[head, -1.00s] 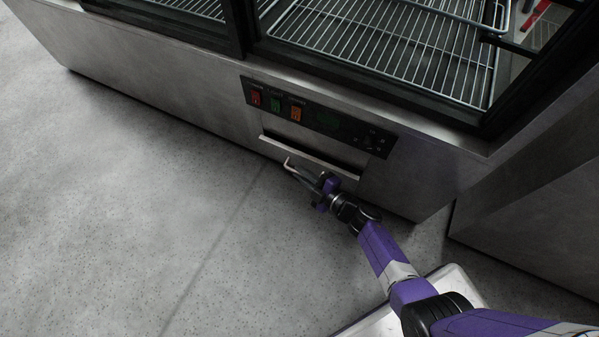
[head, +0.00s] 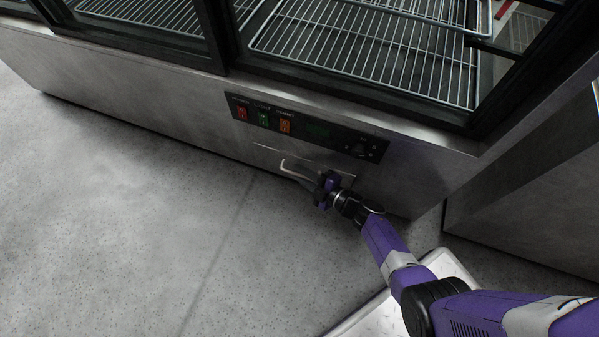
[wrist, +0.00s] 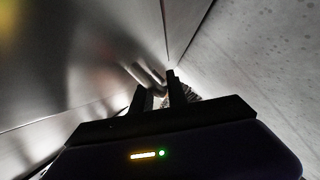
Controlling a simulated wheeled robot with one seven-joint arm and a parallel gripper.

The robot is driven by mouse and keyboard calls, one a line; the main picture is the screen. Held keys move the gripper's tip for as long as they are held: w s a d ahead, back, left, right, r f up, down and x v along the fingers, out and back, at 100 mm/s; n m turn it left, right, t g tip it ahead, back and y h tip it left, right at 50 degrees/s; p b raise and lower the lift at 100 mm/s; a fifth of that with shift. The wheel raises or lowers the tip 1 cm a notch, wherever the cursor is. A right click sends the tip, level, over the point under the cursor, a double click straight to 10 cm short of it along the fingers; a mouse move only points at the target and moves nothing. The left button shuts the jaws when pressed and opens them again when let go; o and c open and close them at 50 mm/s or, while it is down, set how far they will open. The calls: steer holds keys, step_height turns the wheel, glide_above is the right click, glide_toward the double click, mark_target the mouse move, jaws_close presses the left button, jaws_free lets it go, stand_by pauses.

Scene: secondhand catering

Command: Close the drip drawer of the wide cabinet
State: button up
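The drip drawer (head: 268,156) is a narrow metal front low on the wide cabinet (head: 190,105), under the control panel. No dark opening shows above it, and it looks flush or nearly so. Its pale bent handle (head: 291,171) stands out from the front; the wrist view shows a shiny curved bar (wrist: 150,76) that appears to be this handle. My gripper (head: 318,185) is at the handle's right part and hides it there. In the wrist view my two dark fingers (wrist: 160,88) have a narrow gap between them; whether they grip the bar is unclear.
The control panel (head: 305,129) with red, green and orange switches sits just above. Glass doors and wire shelves (head: 365,50) are higher. Another metal unit (head: 530,210) stands at the right. The grey floor (head: 130,210) at the left is clear.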

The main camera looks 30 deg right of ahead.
steer(key=p+v, duration=0.2)
steer(key=v, duration=0.5)
steer(key=shift+s, duration=0.15)
stand_by(0.3)
steer(key=s+a+r+m+t+h, duration=0.1)
steer(key=s+r+m+h, duration=0.15)
steer(key=s+r, duration=0.45)
steer(key=s+a+r+m+h, duration=0.2)
steer(key=s+r+m, duration=0.2)
steer(key=s+r, duration=0.35)
steer(key=s+a+r+m, duration=0.1)
steer(key=s+r+m, duration=0.2)
steer(key=r, duration=0.3)
steer(key=s+a+r+m+g, duration=0.1)
steer(key=s+r+m, duration=0.1)
steer(key=s+r, duration=0.35)
steer(key=s+a+r+m, duration=0.1)
steer(key=s+r+m, duration=0.15)
steer(key=r, duration=0.55)
step_height(320, 180, up, 37)
steer(key=m+p, duration=0.1)
steer(key=p, duration=3.6)
steer(key=shift+w+r, duration=0.25)
steer(key=shift+w, duration=0.2)
